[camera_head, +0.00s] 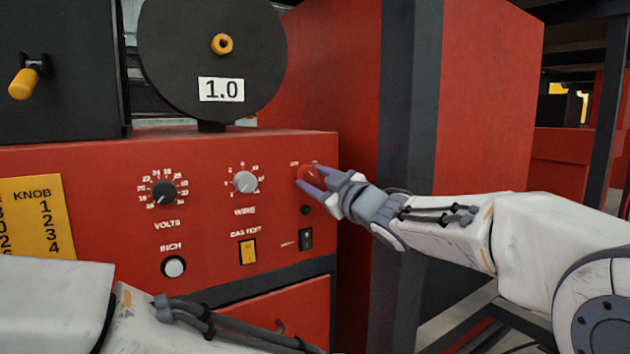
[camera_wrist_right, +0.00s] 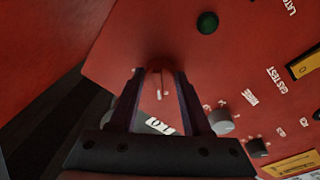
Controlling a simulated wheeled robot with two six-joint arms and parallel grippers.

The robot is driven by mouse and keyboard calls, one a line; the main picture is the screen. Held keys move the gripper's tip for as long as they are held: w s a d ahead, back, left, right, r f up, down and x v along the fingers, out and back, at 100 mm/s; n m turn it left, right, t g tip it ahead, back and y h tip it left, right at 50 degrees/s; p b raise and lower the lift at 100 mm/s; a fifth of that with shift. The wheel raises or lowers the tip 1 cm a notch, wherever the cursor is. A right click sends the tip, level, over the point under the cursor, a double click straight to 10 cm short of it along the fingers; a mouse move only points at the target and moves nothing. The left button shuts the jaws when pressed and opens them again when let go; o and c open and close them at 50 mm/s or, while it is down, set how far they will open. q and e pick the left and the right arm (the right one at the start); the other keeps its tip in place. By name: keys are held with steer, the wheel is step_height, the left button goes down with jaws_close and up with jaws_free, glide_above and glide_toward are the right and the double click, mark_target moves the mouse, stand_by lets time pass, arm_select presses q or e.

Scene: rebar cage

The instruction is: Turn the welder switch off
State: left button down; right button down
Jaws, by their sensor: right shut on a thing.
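The red rotary switch (camera_head: 307,173) is at the upper right of the red welder panel, with small labels above it that I cannot read for certain. My right gripper (camera_head: 309,180) reaches it from the right, its fingers shut on the knob. The fingers partly hide the switch in the head view. My left arm crosses the bottom of the head view, but its gripper does not show.
Left of the switch are the wire knob (camera_head: 245,182) and the volts knob (camera_head: 163,193). Below it are a small round lamp (camera_head: 306,210), green in the wrist view, and a black rocker (camera_head: 306,239). A yellow gas test button (camera_head: 248,251) is lower left. A dark reel (camera_head: 210,75) stands above.

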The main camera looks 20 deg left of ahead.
steer(key=shift+c, duration=1.8)
jaws_free()
steer(key=b+v, duration=0.3)
steer(key=v, duration=0.7)
steer(key=shift+s+d, duration=0.2)
